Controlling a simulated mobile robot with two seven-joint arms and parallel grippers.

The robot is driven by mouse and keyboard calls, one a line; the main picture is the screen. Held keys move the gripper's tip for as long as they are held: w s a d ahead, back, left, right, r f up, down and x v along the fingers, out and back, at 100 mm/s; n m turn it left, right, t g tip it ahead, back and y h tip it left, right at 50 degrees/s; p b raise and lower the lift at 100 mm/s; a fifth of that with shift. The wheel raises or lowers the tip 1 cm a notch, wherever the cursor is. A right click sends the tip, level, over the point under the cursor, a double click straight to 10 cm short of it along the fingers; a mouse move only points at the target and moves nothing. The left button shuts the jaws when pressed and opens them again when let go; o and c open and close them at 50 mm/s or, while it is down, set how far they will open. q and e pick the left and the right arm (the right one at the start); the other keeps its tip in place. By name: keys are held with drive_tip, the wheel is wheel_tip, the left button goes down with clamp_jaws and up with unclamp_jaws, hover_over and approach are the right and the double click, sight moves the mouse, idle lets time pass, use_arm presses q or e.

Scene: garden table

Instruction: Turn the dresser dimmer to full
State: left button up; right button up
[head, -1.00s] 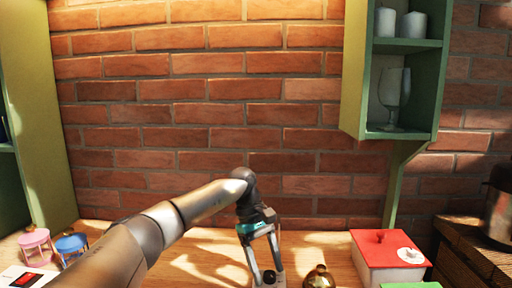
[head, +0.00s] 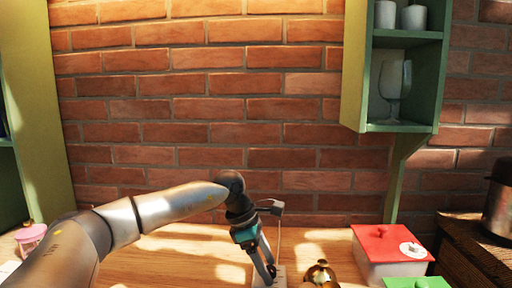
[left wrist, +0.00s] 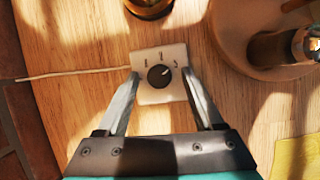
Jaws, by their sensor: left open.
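The dimmer (left wrist: 159,75) is a small white plate with a round black knob (left wrist: 159,76) and small dark marks around it. The knob's pale pointer line appears to point to the upper right in the left wrist view. A thin cord leaves the plate to the left. In the head view only a pale part of the dimmer (head: 282,272) shows at the bottom edge, behind the fingers. My left gripper (head: 269,279) is open and points down over it. In the left wrist view its fingers (left wrist: 160,74) flank the knob; contact cannot be told. My right gripper is not in view.
A brass object (head: 320,276) stands just right of the left gripper. A red-lidded box (head: 378,243) and a green item (head: 415,283) are further right. A round board (left wrist: 240,62) carries a dark, brass-coloured object (left wrist: 270,47). A green wall shelf (head: 402,127) hangs above right.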

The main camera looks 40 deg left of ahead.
use_arm(q)
drive_tip(key=n+y+b, duration=0.1)
drive_tip(key=n, duration=0.2)
drive_tip(key=n+t+y+b, duration=0.1)
drive_tip(key=n+b, duration=0.1)
drive_tip(key=n, duration=0.1)
drive_tip(key=shift+s+d, duration=0.1)
drive_tip(key=shift+d, duration=0.1)
drive_tip(key=n+y+b, duration=0.1)
drive_tip(key=n, duration=0.1)
drive_tip(key=shift+d+n, duration=0.1)
drive_tip(key=shift+n, duration=0.2)
drive_tip(key=n+y, duration=0.1)
drive_tip(key=n, duration=0.1)
drive_tip(key=shift+d+n, duration=0.1)
drive_tip(key=shift+n, duration=0.3)
drive_tip(key=w+r+p+v, duration=0.1)
drive_tip(key=w+p+v, duration=0.1)
drive_tip(key=p+v, duration=0.8)
drive_tip(key=w+r+p+v, duration=0.1)
drive_tip(key=w+p+v, duration=0.2)
drive_tip(key=p+v, duration=0.7)
drive_tip(key=shift+s+d+r+n+y+p, duration=0.3)
drive_tip(key=shift+s+r, duration=1.55)
drive_tip(key=shift+r, duration=3)
